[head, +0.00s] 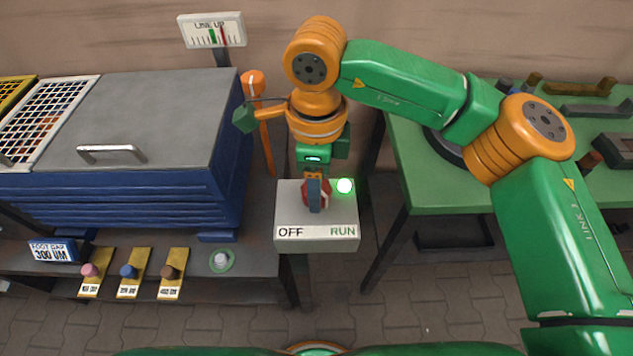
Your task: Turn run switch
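The run switch is a grey box (290,216) with OFF on the left and RUN on the right of its front label. Its red knob (326,196) has a grey-blue bar (314,196) that points roughly straight toward me, between the two words. A green lamp (345,186) is lit at the box's right side, above RUN. My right gripper (314,176) is right at the knob, reaching down from behind it. Its fingertips are small and partly hidden, so I cannot tell whether they grip the knob. My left gripper is not in view.
A blue cabinet (120,200) with a grey lid stands left. An orange lever (265,135) rises beside it. A gauge marked LINE UP (212,30) is behind. Pegs on yellow plates (129,272) line the low shelf. A green table (425,185) with parts stands right.

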